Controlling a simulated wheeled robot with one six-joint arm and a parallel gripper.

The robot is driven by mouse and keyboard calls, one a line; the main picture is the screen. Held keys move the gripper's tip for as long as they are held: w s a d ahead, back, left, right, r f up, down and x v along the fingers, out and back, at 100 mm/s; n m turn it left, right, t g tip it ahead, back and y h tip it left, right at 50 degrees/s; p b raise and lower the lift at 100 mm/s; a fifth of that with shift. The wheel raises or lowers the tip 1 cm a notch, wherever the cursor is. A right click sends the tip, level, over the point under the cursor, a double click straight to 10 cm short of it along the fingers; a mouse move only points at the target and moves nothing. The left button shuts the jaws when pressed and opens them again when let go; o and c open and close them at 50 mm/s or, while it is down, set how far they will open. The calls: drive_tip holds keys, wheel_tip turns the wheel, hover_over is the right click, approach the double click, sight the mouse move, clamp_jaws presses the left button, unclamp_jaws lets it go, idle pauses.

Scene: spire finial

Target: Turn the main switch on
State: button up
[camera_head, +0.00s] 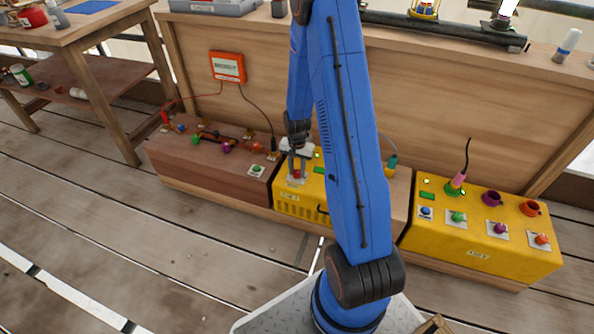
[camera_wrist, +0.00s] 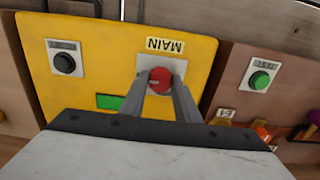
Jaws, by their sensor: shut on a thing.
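The main switch (camera_wrist: 159,80) is a red round knob on a light plate, beside a label reading MAIN, on a yellow panel (camera_wrist: 105,35). In the wrist view my gripper (camera_wrist: 160,88) has its two grey fingers on either side of the red knob, shut on it. In the head view the red switch (camera_head: 297,174) sits on the middle yellow box (camera_head: 290,202), with my gripper (camera_head: 297,162) right above it. My blue arm hides the right part of that box. How far the knob is turned is hard to tell.
A black knob (camera_wrist: 65,63) and a green rectangle (camera_wrist: 109,102) share the panel. A brown box (camera_head: 215,165) with a green button (camera_wrist: 260,80) adjoins it. Another yellow box (camera_head: 480,240) with several coloured knobs stands at right. A wooden wall (camera_head: 440,100) rises behind; floor in front is clear.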

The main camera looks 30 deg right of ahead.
sight(297, 172)
idle(0.5)
drive_tip(key=o, duration=1)
drive_tip(key=shift+o, duration=0.2)
drive_tip(key=shift+r, duration=0.1)
wheel_tip(297, 172, up, 17)
drive_tip(key=shift+r, duration=0.15)
